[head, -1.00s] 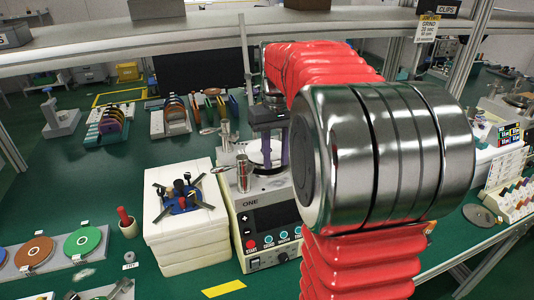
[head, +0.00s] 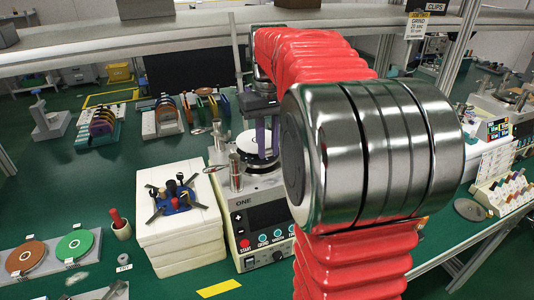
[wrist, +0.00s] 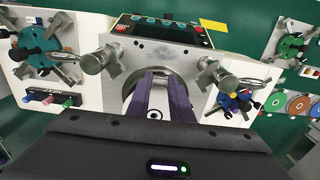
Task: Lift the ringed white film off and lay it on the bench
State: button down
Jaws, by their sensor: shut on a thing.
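The lapping machine marked ONE (head: 262,205) stands in the middle of the bench, with a round plate on top. A white round film (head: 249,143) shows there, partly hidden behind my gripper (head: 268,145). In the wrist view, my gripper's purple fingers (wrist: 158,78) reach over the round plate. Between them shows a white surface with a dark ring mark (wrist: 154,114), which I take for the ringed film. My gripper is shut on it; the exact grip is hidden. I cannot tell whether the film is clear of the plate.
A white block stack (head: 182,240) with a blue clamp fixture (head: 174,194) stands left of the machine. A red-handled tool in a cup (head: 120,228) and coloured discs (head: 74,245) lie further left. A shelf (head: 130,40) crosses behind. Green bench shows around a yellow strip (head: 219,288).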

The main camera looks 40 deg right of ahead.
notch_tip(320, 180, up, 6)
jog(key=shift+r, duration=0.6)
jog(key=shift+s, duration=0.15)
